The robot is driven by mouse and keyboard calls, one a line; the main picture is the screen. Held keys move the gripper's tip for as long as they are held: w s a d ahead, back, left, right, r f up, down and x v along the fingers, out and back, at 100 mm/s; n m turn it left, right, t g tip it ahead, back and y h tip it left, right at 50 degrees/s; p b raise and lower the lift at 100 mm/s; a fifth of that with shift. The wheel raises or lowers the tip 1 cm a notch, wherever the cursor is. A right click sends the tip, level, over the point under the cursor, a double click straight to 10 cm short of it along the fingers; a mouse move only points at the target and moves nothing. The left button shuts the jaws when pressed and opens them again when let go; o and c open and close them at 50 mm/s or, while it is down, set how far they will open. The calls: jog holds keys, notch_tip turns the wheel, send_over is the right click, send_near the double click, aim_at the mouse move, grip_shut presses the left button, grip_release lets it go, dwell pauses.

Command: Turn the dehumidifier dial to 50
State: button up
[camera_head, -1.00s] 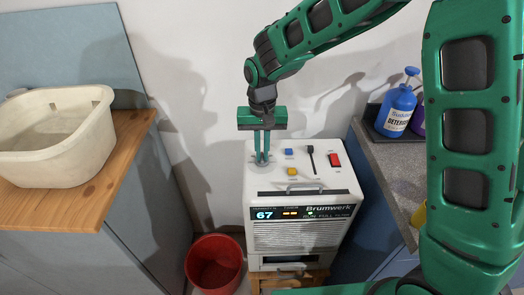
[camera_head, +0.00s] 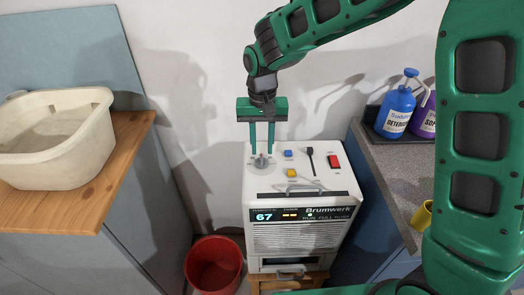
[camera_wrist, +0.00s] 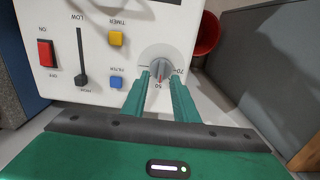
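The white dehumidifier (camera_head: 303,220) stands below my gripper, its front display reading 67. Its round grey dial (camera_wrist: 163,62) is on the top panel, with the marks 50 and 70 beside it. A red pointer line (camera_wrist: 160,77) on the dial points close to the 50 mark in the wrist view. The dial also shows in the head view (camera_head: 262,162). My gripper (camera_head: 262,153) is open, its two green fingers spread and empty above the dial. In the wrist view the fingertips (camera_wrist: 160,80) lie at either side of the dial's near edge.
The top panel also has a red switch (camera_wrist: 46,53), a black slider (camera_wrist: 81,60), a yellow button (camera_wrist: 116,38) and a blue button (camera_wrist: 116,82). A red bucket (camera_head: 213,265) stands at left. Counters flank the dehumidifier, with bottles (camera_head: 397,108) at right and a white basin (camera_head: 60,145) at left.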

aim_at(262, 157)
notch_tip(262, 157, up, 8)
jog(key=shift+w+f, duration=0.1)
jog(key=shift+f, duration=0.05)
dwell(0.4)
